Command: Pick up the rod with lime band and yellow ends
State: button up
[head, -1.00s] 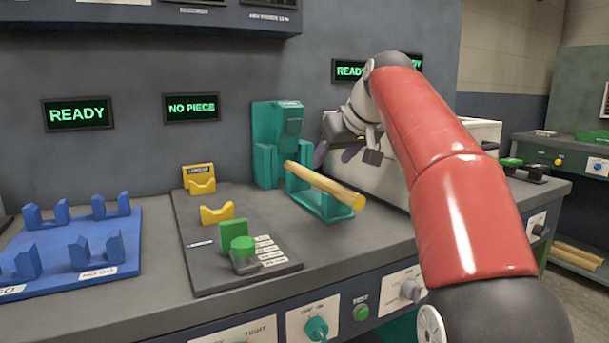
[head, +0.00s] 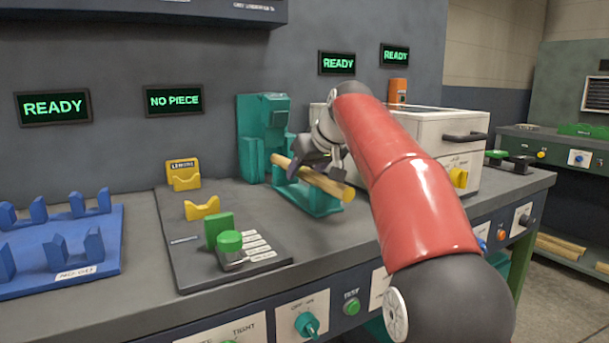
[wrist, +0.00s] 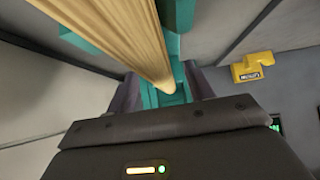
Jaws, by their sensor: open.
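A pale yellowish wooden rod (head: 332,184) lies tilted across a teal holder (head: 312,203) on the bench. I see no lime band on its visible part; my gripper hides its middle in the head view. My gripper (head: 318,168) is at the rod from above, its fingers open. In the wrist view the rod (wrist: 118,28) runs down from the top left, and its end shows between the two dark fingers (wrist: 165,92). I cannot tell whether either finger touches it.
A teal upright unit (head: 262,135) stands behind the holder. A white box machine (head: 440,140) is close to my arm on the right.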

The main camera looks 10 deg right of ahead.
jog(key=c, duration=1.1)
jog(key=shift+c, duration=0.2)
jog(key=shift+r, duration=0.25)
jog(key=shift+r+p, duration=0.55)
jog(key=shift+p, duration=0.2)
jog(key=shift+r, duration=0.1)
